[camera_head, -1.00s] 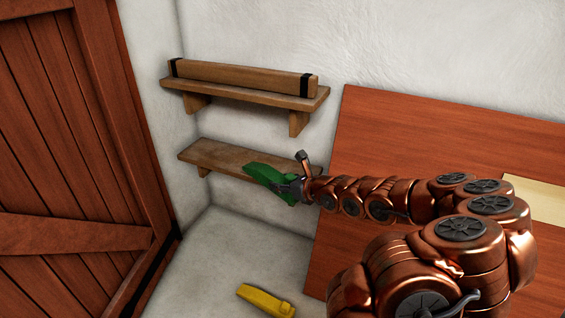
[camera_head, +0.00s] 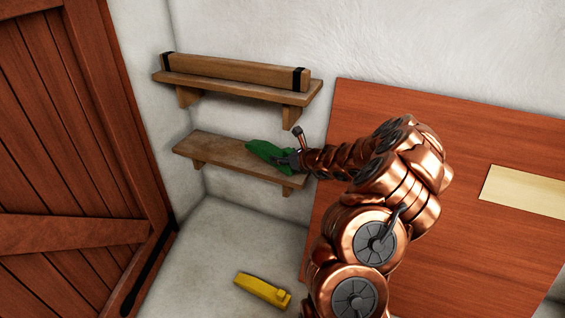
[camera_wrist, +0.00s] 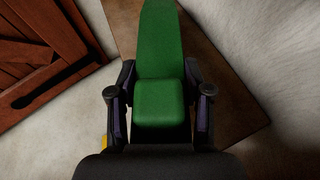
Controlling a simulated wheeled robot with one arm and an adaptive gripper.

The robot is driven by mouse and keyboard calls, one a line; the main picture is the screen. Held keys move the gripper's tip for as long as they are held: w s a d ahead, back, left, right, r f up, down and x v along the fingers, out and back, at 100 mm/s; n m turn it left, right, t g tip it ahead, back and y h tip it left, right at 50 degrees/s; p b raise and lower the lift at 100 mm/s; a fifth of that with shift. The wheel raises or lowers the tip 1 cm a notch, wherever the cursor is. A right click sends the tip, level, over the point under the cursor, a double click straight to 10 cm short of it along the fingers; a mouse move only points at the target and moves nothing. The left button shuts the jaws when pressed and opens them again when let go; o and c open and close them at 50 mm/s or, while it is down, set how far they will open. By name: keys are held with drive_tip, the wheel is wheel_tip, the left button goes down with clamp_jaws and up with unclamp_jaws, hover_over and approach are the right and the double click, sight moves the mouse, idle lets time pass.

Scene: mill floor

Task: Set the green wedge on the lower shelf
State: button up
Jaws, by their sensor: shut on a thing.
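The green wedge (camera_head: 266,153) is held in my gripper (camera_head: 290,159), which is shut on it. In the head view the wedge overlaps the right half of the lower shelf (camera_head: 218,152), a bare wooden board on brackets. In the wrist view the wedge (camera_wrist: 158,60) lies between the two fingers (camera_wrist: 158,100), its narrow end pointing away, with the shelf board (camera_wrist: 225,85) behind and below it. I cannot tell whether the wedge touches the board.
The upper shelf (camera_head: 205,88) carries a long wooden beam (camera_head: 230,72) with black bands. A yellow wedge-like piece (camera_head: 262,290) lies on the floor. A red-brown panel (camera_head: 450,230) stands at right, a wooden door (camera_head: 70,150) at left. The lower shelf's left part is clear.

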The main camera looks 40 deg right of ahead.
drive_tip(key=shift+w+d+f, duration=0.15)
drive_tip(key=shift+w+d, duration=0.55)
drive_tip(key=shift+w, duration=0.1)
drive_tip(key=shift+f+b, duration=1.25)
drive_tip(key=shift+f, duration=0.45)
drive_tip(key=shift+f, duration=0.1)
drive_tip(key=o, duration=1.4)
drive_tip(key=shift+c, duration=0.2)
drive_tip(key=shift+r, duration=0.2)
drive_tip(key=p+v, duration=0.4)
drive_tip(key=v, duration=0.8)
drive_tip(key=shift+f, duration=0.15)
